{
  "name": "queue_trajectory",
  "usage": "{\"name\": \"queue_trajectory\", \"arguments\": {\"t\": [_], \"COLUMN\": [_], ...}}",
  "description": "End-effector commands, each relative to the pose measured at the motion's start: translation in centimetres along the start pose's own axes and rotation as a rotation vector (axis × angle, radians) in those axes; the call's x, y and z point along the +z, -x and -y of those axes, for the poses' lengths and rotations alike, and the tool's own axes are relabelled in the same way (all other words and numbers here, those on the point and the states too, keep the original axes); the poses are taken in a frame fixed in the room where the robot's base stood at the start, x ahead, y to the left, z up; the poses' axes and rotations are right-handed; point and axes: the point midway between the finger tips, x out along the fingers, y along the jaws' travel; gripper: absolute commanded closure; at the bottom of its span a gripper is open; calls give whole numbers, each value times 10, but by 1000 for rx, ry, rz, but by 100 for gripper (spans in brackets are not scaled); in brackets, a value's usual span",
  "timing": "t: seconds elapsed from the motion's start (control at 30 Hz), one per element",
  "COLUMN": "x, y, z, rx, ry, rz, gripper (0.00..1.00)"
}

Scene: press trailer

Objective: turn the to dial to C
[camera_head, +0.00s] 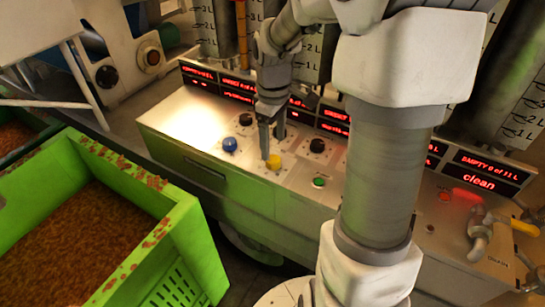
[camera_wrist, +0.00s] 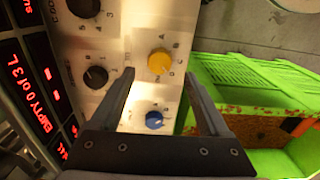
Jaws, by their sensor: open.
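My gripper (camera_head: 272,148) is open and points down at the control panel, just above a yellow dial (camera_head: 273,161). In the wrist view the yellow dial (camera_wrist: 159,61) shows between and slightly beyond the fingertips (camera_wrist: 158,74), with no clear contact. Small letters ring it; its exact setting is too small to read. A blue dial (camera_head: 229,144) is to its left; it also shows in the wrist view (camera_wrist: 154,120), between the fingers. I cannot read which dial is labelled "to".
Black dials (camera_head: 245,119) (camera_head: 317,145) and a green button (camera_head: 319,182) are close by on the panel. Red-lit displays (camera_head: 487,166) line its back. A green crate (camera_head: 172,238) stands in front at left. A tap (camera_head: 480,235) is at right.

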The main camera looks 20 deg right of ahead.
Motion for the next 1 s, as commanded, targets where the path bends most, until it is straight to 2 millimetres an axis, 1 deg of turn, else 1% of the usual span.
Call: {"name": "queue_trajectory", "arguments": {"t": [0.03,0.1,0.2,0.3,0.43,0.67,0.7,0.77,0.8,0.97,1.0], "x": [0,0,0,0,0,0,0,0,0,0,0], "y": [-13,-25,-38,-46,-51,-51,-51,-51,-51,-51,-51], "z": [0,0,0,0,0,0,0,0,0,0,0], "rx": [-2,-2,-1,0,2,2,1,1,1,1,1], "ry": [1,1,-1,0,1,0,0,0,0,0,0], "rz": [1,1,0,0,-1,0,0,0,-1,0,-1], "gripper": [21,21,21,21,21,21,24,35,42,71,78]}}
